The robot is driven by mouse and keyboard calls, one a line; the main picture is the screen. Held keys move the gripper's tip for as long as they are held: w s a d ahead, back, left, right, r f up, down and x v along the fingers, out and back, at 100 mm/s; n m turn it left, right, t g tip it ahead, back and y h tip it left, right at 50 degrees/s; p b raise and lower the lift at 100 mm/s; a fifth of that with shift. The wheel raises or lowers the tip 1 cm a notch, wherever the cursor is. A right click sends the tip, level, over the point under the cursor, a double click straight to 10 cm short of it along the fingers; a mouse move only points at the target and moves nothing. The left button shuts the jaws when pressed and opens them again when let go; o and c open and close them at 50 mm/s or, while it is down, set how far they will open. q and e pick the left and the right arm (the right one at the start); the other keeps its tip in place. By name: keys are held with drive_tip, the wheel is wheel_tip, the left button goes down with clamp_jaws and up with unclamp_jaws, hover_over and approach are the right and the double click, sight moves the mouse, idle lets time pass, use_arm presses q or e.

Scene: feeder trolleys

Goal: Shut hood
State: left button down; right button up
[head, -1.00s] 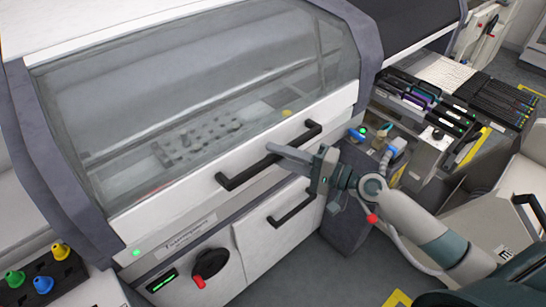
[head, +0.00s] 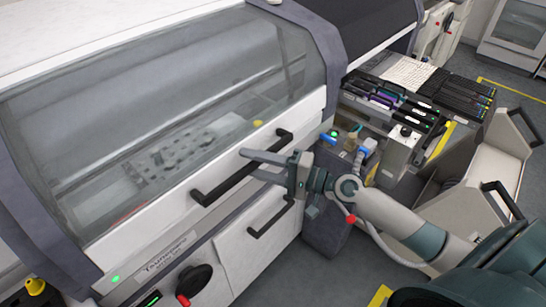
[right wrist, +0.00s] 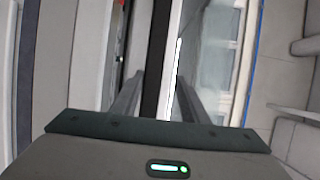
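The hood (head: 170,110) is a large clear window in a white frame on the machine at left. It looks lowered over the machine bed, its lower edge close to the front panel; I cannot tell whether a small gap is left. Its black bar handle (head: 218,188) runs along the white lower frame. My right gripper (head: 246,163) is at the handle, its two fingers apart. In the right wrist view the dark handle bar (right wrist: 157,60) runs between the open fingers (right wrist: 158,95); contact is not clear. My left gripper is not in view.
Below the hood are a lower door handle (head: 270,219), a red-and-black knob (head: 193,283) and a green light (head: 115,279). A trolley with dark feeders (head: 462,95) stands at right. Grey floor (head: 335,275) is clear in front.

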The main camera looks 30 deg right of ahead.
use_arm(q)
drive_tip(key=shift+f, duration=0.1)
use_arm(e)
drive_tip(key=shift+s+d, duration=0.1)
